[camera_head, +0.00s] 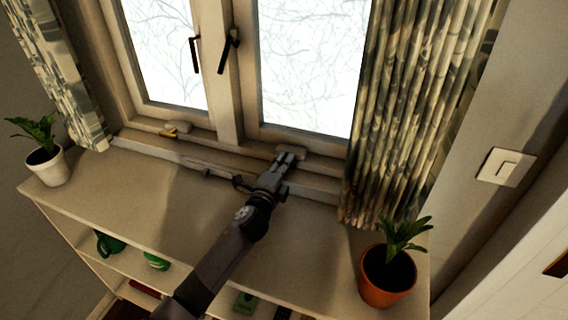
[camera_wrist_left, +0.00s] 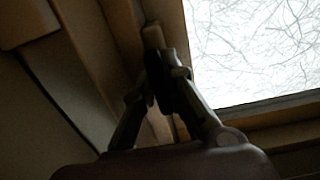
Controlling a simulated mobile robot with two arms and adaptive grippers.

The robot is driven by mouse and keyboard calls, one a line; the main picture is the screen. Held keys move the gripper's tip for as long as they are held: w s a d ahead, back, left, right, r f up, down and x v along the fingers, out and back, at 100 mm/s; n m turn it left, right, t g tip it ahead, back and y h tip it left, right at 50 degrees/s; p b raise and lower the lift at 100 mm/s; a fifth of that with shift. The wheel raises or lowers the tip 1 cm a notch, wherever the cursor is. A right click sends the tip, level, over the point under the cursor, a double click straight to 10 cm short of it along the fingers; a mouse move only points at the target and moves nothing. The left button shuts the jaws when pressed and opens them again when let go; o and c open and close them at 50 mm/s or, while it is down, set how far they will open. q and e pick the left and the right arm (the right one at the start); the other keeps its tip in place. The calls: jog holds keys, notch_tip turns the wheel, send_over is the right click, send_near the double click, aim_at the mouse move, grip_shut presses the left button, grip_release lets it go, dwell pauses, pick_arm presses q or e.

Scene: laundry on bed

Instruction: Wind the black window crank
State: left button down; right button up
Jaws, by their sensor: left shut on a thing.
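My left gripper (camera_head: 284,163) reaches over the shelf top to the bottom rail of the right window pane. In the left wrist view its fingers (camera_wrist_left: 162,72) are closed around a small dark part beside the frame, which appears to be the black window crank (camera_wrist_left: 166,94). A pale stub (camera_wrist_left: 153,36) shows just beyond the fingertips. In the head view the fingers hide most of the crank, so its angle cannot be told. Two dark window handles (camera_head: 195,54) (camera_head: 229,50) hang on the middle frame, well above the gripper. My right gripper is not in view.
A patterned curtain (camera_head: 405,100) hangs close to the right of the gripper. A terracotta pot (camera_head: 387,290) stands at the right shelf end and a white pot (camera_head: 47,168) at the left. A yellowish fitting (camera_head: 170,132) sits on the left sill. The shelf top's middle is clear.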

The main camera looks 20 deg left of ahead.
pick_arm(q)
jog(key=c, duration=1.6)
grip_release()
jog(key=shift+c, duration=0.2)
jog(key=shift+s, duration=0.1)
jog(key=s, duration=1.2)
jog(key=shift+a, duration=0.2)
jog(key=shift+w, duration=0.1)
